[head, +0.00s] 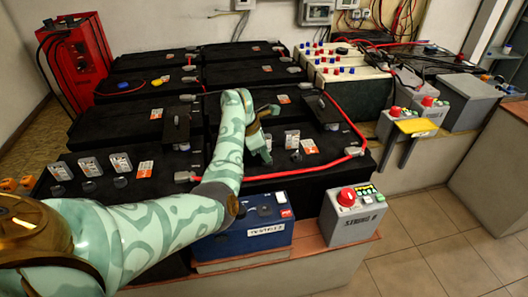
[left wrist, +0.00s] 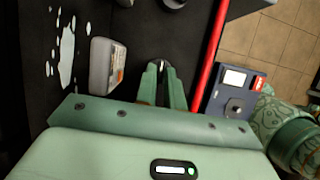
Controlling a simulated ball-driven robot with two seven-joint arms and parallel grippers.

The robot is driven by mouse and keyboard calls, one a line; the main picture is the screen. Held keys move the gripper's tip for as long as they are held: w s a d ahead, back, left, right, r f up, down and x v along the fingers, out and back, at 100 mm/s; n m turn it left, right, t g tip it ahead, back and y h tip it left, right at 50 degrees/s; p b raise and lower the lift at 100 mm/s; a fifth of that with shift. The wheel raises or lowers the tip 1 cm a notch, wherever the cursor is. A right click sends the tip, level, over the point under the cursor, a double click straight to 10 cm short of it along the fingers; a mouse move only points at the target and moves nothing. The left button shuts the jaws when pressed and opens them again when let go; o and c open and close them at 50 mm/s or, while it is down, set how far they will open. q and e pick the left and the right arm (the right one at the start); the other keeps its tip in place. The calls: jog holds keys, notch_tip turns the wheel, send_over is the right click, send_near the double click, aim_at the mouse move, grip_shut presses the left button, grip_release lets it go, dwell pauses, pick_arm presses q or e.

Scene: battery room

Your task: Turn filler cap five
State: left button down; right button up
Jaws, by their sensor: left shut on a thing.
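My left gripper (head: 266,157) points down at the black battery top (head: 230,178) in the middle of the head view. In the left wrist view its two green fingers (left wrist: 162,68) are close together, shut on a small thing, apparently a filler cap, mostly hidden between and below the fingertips. Other dark round caps stand on the battery tops: one (head: 297,156) just right of the gripper, and two (head: 88,186) (head: 120,182) at the left. I cannot read any cap number. My right gripper is not in view.
A light box with a label (left wrist: 105,65) stands close beside the fingers. White residue (left wrist: 66,45) lies left of it. A red cable (head: 300,172) runs along the battery's front.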

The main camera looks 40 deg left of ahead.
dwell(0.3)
